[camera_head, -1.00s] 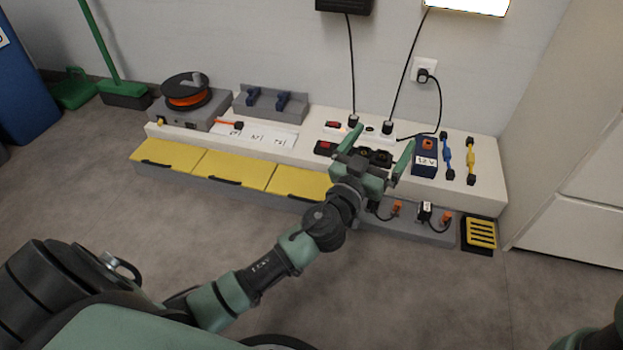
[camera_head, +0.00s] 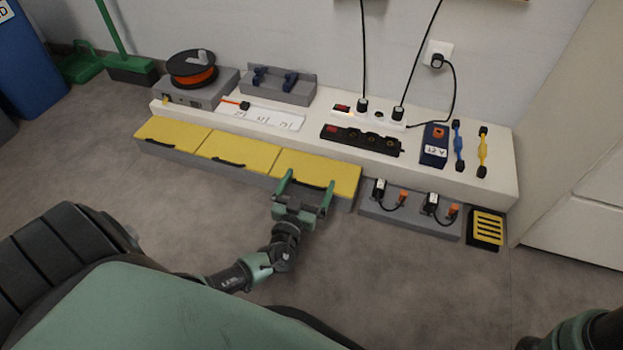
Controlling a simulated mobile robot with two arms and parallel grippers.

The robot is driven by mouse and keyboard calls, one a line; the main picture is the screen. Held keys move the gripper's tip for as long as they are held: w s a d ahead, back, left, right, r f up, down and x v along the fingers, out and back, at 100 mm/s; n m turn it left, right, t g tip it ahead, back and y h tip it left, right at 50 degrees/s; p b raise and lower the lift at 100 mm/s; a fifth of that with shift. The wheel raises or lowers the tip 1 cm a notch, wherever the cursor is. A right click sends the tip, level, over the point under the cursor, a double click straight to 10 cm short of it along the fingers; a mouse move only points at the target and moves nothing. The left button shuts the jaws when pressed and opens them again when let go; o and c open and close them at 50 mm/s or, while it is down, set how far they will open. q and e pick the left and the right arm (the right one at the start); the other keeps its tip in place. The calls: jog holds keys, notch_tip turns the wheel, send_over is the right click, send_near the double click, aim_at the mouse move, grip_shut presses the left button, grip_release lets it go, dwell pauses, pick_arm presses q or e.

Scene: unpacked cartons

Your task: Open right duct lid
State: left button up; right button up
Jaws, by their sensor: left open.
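The duct along the front of the white bench has three yellow lids, all lying shut. The right duct lid (camera_head: 318,168) has a dark handle along its front edge, partly hidden by my gripper. The middle lid (camera_head: 239,151) and the left lid (camera_head: 172,134) sit beside it. My left gripper (camera_head: 306,180) is open, its two green fingers spread and reaching to the front edge of the right lid around the handle. I cannot tell whether they touch it. Of my right arm only a part shows at the lower right; its gripper is out of view.
The white bench (camera_head: 490,193) carries a black power strip (camera_head: 360,140), a blue 12 V box (camera_head: 434,145) and a cable reel (camera_head: 192,70). A grey tray (camera_head: 409,219) with plugs and a yellow grate (camera_head: 487,228) lie right of the duct. The floor in front is clear.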

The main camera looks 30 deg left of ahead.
aim_at(315, 171)
pick_arm(q)
jog(key=shift+x, duration=1.2)
jog(key=shift+c, duration=0.3)
